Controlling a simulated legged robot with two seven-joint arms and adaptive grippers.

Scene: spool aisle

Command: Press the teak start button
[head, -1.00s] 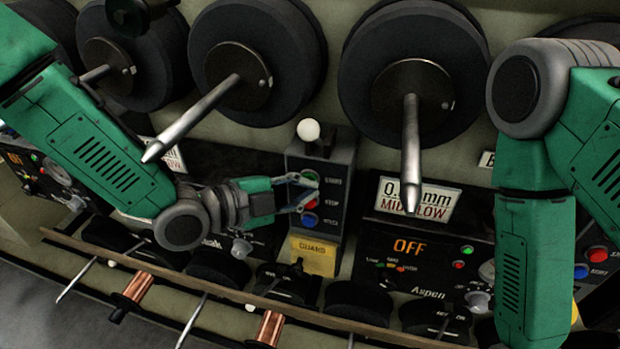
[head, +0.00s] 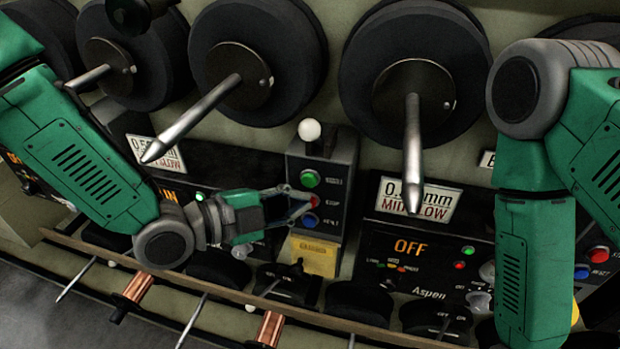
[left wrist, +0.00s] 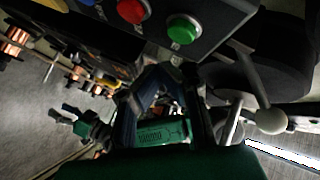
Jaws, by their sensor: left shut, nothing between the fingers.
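A grey control box (head: 343,165) in the middle of the head view carries a green start button (head: 310,179), a red button (head: 314,202) and a blue button (head: 310,221). The lamp above it is white. My left gripper (head: 308,198) is shut and empty, its tips in front of the red button's left side and below the green one. In the left wrist view the green button (left wrist: 183,29) and red button (left wrist: 132,11) show beyond the closed fingers (left wrist: 160,70), with a gap. My right gripper (left wrist: 65,118) is small there, its fingers apart.
Black spools with steel spindles (head: 412,150) jut out above and beside the box. A yellow guard plate (head: 313,257) sits below the buttons. The right neighbour panel (head: 410,247) reads OFF and Aspen; the left one (head: 172,195) shows part of an orange word. A rail (head: 250,291) runs in front.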

